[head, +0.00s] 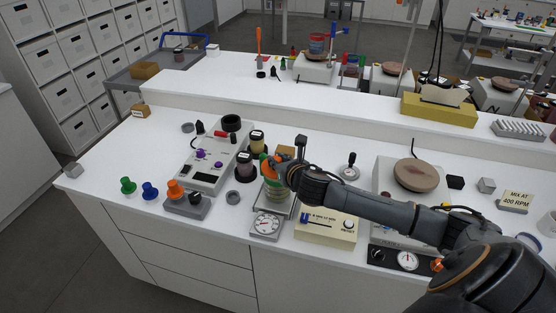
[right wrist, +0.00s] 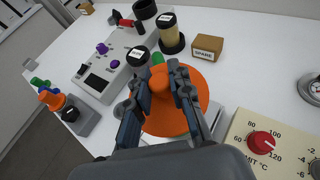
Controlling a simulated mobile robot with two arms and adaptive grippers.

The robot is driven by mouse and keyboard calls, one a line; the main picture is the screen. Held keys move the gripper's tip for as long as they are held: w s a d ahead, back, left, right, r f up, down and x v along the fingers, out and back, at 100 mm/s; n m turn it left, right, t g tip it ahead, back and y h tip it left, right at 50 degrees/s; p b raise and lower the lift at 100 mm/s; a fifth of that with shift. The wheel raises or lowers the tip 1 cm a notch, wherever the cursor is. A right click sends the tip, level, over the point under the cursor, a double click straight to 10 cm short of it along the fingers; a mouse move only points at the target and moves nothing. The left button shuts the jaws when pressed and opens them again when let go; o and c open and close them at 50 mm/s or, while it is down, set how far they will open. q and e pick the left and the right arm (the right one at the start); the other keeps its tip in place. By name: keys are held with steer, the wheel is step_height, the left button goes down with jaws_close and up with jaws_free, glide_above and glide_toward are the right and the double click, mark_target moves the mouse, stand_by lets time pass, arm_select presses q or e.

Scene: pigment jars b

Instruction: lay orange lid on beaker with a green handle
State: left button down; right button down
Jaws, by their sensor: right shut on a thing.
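The orange lid (right wrist: 203,92) is a round disc with a knob. My right gripper (right wrist: 172,82) is shut on the knob and holds the lid level-looking. In the head view the right gripper (head: 281,172) is at the beaker's top, and the lid's orange edge (head: 267,170) shows beside it. The beaker (head: 277,191) stands upright on a scale, right under the lid. Its green handle (right wrist: 157,58) peeks out past the lid's far edge in the right wrist view. The lid hides the beaker's rim, so I cannot tell whether they touch. My left gripper is not in view.
The scale's dial (head: 267,224) faces front. A dark-lidded jar (head: 245,165) stands close left of the beaker, and another jar (head: 257,141) behind. A SPARE box (right wrist: 208,47) is behind. A cream control box (head: 327,226) is at right.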

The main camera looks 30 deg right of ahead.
mark_target(278, 159)
steer(key=shift+f+b, duration=0.3)
steer(key=shift+f, duration=0.35)
steer(key=c, duration=1.1)
jaws_free()
step_height(278, 159, up, 6)
steer(key=p, duration=0.6)
steer(key=shift+p, duration=0.4)
